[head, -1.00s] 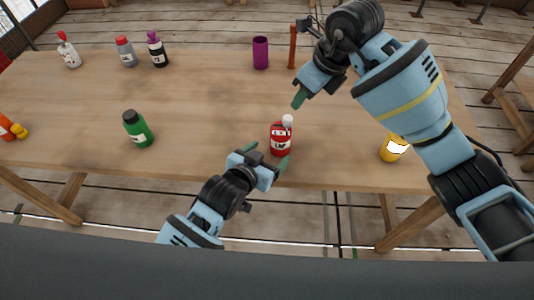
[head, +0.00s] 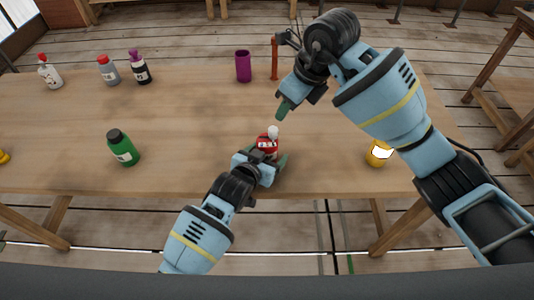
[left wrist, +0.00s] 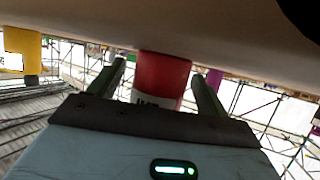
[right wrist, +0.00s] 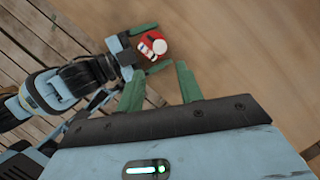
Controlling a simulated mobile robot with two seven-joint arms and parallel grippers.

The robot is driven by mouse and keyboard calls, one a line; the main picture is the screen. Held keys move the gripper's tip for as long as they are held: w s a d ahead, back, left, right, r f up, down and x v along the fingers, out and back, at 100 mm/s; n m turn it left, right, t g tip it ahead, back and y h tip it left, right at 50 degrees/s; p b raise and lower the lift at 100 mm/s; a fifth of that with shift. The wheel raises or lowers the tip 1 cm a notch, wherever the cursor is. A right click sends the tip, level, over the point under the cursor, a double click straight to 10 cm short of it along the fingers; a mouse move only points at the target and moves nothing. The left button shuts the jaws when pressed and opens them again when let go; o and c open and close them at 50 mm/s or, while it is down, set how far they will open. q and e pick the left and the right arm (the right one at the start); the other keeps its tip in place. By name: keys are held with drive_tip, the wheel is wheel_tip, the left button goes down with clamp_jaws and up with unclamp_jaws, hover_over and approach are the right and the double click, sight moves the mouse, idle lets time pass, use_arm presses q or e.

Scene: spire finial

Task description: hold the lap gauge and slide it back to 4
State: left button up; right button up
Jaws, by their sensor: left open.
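I cannot identify a lap gauge or a 4 mark in these views. A red bottle (head: 266,142) with a white ball-like top stands near the table's front edge. My left gripper (head: 262,157) is open around it; the left wrist view shows the red bottle (left wrist: 162,78) between the fingers with gaps on both sides. The right wrist view also shows the red bottle (right wrist: 151,46) between the left fingers. My right gripper (head: 285,107) is above the table, behind and right of the bottle; its fingers are apart and empty in the right wrist view (right wrist: 160,72).
On the wooden table (head: 190,120) stand a green bottle (head: 122,149) at left, a yellow can (head: 379,154) at right and a purple cup (head: 243,67) at the back. An orange post (head: 274,58) is beside the cup. Several bottles stand back left. The middle is clear.

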idle(0.3)
use_arm(q)
drive_tip(key=c, duration=1.1)
use_arm(e)
drive_tip(key=shift+o, duration=1)
drive_tip(key=shift+s+f+m, duration=0.15)
drive_tip(key=shift+f+m, duration=0.15)
drive_tip(key=shift+f, duration=0.15)
drive_tip(key=m+t+y, duration=0.2)
drive_tip(key=m+y, duration=1.2)
drive_tip(key=m, duration=1.7)
approach(272, 129)
drive_tip(key=x, duration=1)
drive_tip(key=shift+f, duration=0.3)
